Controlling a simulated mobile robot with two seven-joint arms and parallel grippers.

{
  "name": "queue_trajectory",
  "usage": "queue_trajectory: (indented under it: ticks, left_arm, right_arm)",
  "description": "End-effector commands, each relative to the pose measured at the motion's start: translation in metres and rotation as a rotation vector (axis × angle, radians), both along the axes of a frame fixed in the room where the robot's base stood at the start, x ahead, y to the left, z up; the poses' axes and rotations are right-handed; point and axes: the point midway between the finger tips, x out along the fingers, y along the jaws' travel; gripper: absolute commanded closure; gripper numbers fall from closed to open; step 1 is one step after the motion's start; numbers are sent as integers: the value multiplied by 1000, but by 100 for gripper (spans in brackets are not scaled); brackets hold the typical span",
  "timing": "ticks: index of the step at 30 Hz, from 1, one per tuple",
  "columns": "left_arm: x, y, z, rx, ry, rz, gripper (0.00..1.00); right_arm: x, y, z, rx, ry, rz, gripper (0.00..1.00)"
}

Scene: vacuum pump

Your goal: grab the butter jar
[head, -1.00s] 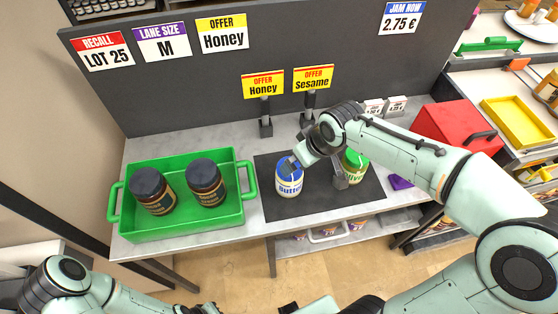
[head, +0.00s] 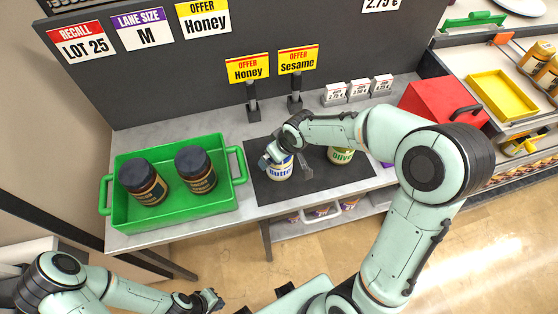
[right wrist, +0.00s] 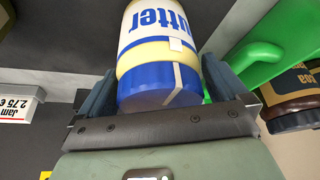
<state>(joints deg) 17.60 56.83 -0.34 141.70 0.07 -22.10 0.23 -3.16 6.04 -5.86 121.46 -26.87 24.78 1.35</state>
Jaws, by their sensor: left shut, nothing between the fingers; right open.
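The butter jar (head: 281,173), white with a blue lid and blue lettering, stands on the dark mat in the head view. My right gripper (head: 273,157) is over its top, hiding much of the lid. In the right wrist view the butter jar (right wrist: 160,52) lies between the two open fingers of the right gripper (right wrist: 155,88), lid toward the palm. I cannot tell whether either finger touches it. My left gripper (head: 212,300) is shut and empty at the bottom of the head view, away from the table.
An olive jar (head: 341,155) stands right of the butter jar, partly behind my right arm. A green tray (head: 174,223) with two dark jars (head: 142,181) is to the left. Sign stands (head: 252,106) and small price cards (head: 358,91) are behind. A red box (head: 432,101) is at right.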

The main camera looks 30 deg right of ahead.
Motion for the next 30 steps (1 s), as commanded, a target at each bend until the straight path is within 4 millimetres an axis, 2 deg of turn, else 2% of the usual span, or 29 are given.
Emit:
queue_trajectory:
  ticks: [3, 9, 15, 25, 30]
  left_arm:
    - [0, 0, 0, 0, 0, 0, 100]
    - [0, 0, 0, 0, 0, 0, 100]
    - [0, 0, 0, 0, 0, 0, 100]
    - [0, 0, 0, 0, 0, 0, 100]
    - [2, 0, 3, 0, -2, 0, 100]
  right_arm:
    - [2, 0, -8, 1, 1, -2, 0]
    - [3, 0, -7, 1, -1, -2, 0]
    - [3, 0, -7, 1, -1, -2, 62]
    - [4, 0, -2, 1, -5, -1, 62]
    - [4, 0, 15, 2, -8, -2, 62]
